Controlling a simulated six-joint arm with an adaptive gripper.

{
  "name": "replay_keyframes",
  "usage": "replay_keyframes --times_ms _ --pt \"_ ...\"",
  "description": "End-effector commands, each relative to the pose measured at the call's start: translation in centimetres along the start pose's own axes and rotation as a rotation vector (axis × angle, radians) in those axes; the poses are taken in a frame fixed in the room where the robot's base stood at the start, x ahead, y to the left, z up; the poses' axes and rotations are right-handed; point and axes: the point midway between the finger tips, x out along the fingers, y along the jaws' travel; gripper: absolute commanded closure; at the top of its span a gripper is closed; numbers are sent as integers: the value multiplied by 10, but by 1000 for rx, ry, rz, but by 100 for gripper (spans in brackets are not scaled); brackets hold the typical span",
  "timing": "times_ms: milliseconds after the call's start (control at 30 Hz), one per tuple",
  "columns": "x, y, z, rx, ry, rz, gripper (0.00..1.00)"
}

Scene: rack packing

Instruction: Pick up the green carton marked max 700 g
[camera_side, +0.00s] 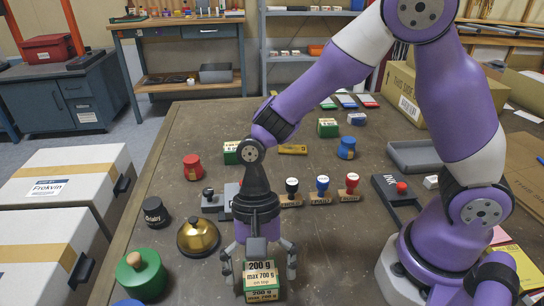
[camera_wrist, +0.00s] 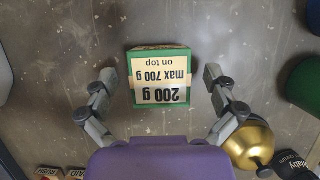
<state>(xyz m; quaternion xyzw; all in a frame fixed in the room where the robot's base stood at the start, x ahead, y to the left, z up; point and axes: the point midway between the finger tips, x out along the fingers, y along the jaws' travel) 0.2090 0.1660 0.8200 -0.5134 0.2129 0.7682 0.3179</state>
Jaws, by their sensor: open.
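The green carton (camera_side: 262,285) stands on the table near its front edge; its cream label reads 200 g, max 700 g, on top. In the wrist view the carton (camera_wrist: 158,76) sits between the two fingertips, its label upside down. My gripper (camera_side: 259,272) is open directly above the carton, with one finger on each side. The wrist view shows a gap between the carton and each fingertip of my gripper (camera_wrist: 160,77). How far the fingertips reach down beside it is hard to tell.
A brass bell (camera_side: 198,238), a green round weight (camera_side: 140,272) and a black one (camera_side: 155,212) stand to the left. Stamps (camera_side: 322,190) stand behind my gripper. Other green cartons (camera_side: 327,127) are farther back. A grey tray (camera_side: 412,156) lies back right.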

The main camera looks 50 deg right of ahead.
Motion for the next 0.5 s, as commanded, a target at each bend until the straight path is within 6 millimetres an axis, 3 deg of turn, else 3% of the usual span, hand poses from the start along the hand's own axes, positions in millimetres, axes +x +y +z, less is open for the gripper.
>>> replay_keyframes --times_ms 200,367,400,500 --pt "1 0 0 0 0 -1 0" --pt "1 0 0 0 0 -1 80" --pt "1 0 0 0 0 0 85" --pt "1 0 0 0 0 0 85"
